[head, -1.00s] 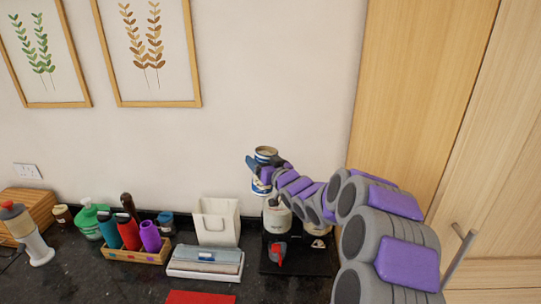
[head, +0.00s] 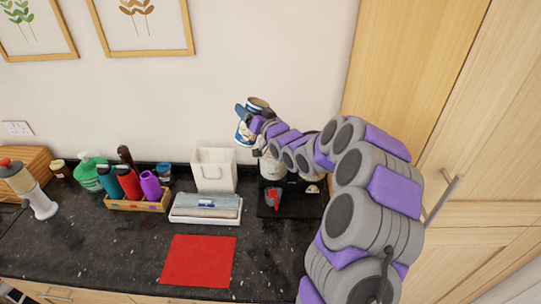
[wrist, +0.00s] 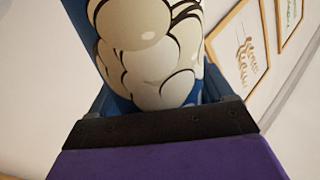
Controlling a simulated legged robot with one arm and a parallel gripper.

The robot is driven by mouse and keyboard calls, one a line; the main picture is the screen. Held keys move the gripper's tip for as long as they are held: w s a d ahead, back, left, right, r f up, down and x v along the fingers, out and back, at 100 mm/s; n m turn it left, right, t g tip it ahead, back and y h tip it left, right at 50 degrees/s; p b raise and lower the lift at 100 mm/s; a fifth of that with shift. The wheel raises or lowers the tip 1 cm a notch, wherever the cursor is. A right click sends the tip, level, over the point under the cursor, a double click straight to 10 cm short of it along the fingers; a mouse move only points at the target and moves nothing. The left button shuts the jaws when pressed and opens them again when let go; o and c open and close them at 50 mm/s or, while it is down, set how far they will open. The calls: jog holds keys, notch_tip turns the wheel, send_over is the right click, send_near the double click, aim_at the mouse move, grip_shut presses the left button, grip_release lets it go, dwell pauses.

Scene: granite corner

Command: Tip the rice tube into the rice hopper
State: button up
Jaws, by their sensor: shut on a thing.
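My gripper (head: 246,118) is shut on the rice tube (head: 243,134), a blue-and-white printed can with an open top. It holds the tube well above the counter near the wall, leaning with its top to the right. In the wrist view the tube (wrist: 150,50) fills the space between the jaws, showing pale rounded shapes on blue. A white open-topped box (head: 213,174) stands on the counter below and left of the tube. It may be the rice hopper, but I cannot tell for sure. The tube's contents are not visible.
A pale canister (head: 272,169) stands partly hidden behind my arm, near a black mat (head: 290,207) with a red-and-grey item (head: 274,199). A white tray (head: 205,218), red mat (head: 197,262) and wooden bottle crate (head: 140,205) lie leftward. A tall cupboard (head: 420,80) borders the right.

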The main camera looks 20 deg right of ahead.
jog(key=shift+s+d+m+p, duration=0.15)
jog(key=shift+d+m+p, duration=0.45)
jog(key=shift+d, duration=1.15)
jog(key=shift+a, duration=1.35)
jog(key=shift+d+m+p, duration=0.4)
jog(key=shift+d+p, duration=0.3)
jog(key=shift+d, duration=0.75)
jog(key=shift+a, duration=1.1)
jog(key=shift+d+f+m+p, duration=0.15)
jog(key=shift+d+m+p, duration=0.25)
jog(key=shift+d, duration=0.4)
jog(key=shift+a, duration=0.9)
jog(key=shift+d+f+m, duration=0.15)
jog(key=shift+d+m, duration=0.2)
jog(key=shift+m, duration=0.05)
